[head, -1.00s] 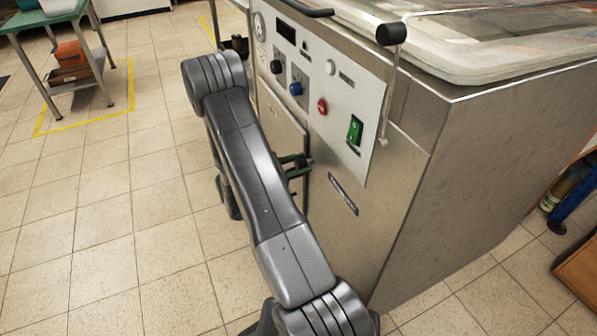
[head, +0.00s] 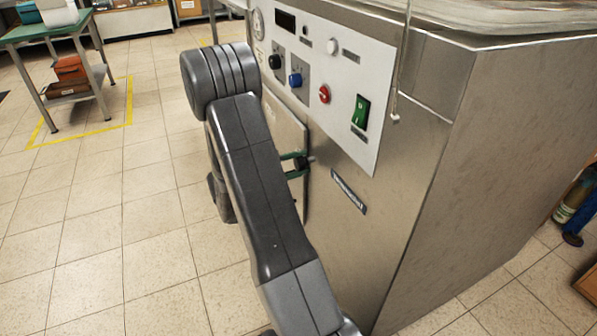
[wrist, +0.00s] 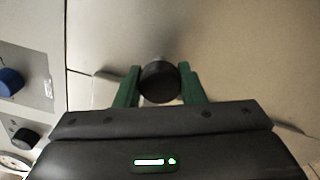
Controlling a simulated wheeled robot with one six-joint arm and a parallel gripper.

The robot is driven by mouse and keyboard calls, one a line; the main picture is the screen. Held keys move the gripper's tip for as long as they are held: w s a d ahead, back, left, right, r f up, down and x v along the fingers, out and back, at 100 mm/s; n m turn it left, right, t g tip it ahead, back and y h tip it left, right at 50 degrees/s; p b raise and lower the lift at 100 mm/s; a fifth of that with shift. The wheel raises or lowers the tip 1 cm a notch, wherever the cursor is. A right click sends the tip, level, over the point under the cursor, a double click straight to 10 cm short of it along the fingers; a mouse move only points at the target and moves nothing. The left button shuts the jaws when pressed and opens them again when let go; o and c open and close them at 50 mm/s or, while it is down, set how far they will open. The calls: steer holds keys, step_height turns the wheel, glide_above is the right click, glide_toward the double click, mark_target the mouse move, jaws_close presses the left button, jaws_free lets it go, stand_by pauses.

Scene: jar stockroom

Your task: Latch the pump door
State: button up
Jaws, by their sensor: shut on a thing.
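The pump door (head: 287,128) is a grey metal panel low on the front of the steel machine, partly hidden behind my arm. It looks about flush with the front; I cannot tell whether it is fully closed. A round black latch knob (wrist: 160,82) stands out on a short metal stem near the door's right edge. My gripper (head: 297,165) has green fingers and is shut on this knob, one finger on each side. In the wrist view my gripper (wrist: 160,76) hides the area below the knob.
The control panel (head: 335,85) with a red knob, a blue knob and a green switch (head: 361,111) is just above. A green-topped table (head: 45,27) stands far left inside yellow floor tape. The tiled floor (head: 110,230) at left is clear.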

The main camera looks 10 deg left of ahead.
steer(key=shift+m+b, duration=0.45)
steer(key=shift+m, duration=0.15)
steer(key=shift+f, duration=0.1)
steer(key=o, duration=1)
steer(key=p+v, duration=0.3)
steer(key=v, duration=1.1)
steer(key=shift+p, duration=0.35)
steer(key=shift+w+d, duration=0.1)
steer(key=shift+d, duration=0.05)
steer(key=b+x, duration=0.3)
steer(key=x, duration=1)
steer(key=shift+w+d+b, duration=0.2)
steer(key=shift+d+b, duration=0.05)
steer(key=shift+b, duration=0.05)
steer(key=shift+a, duration=0.15)
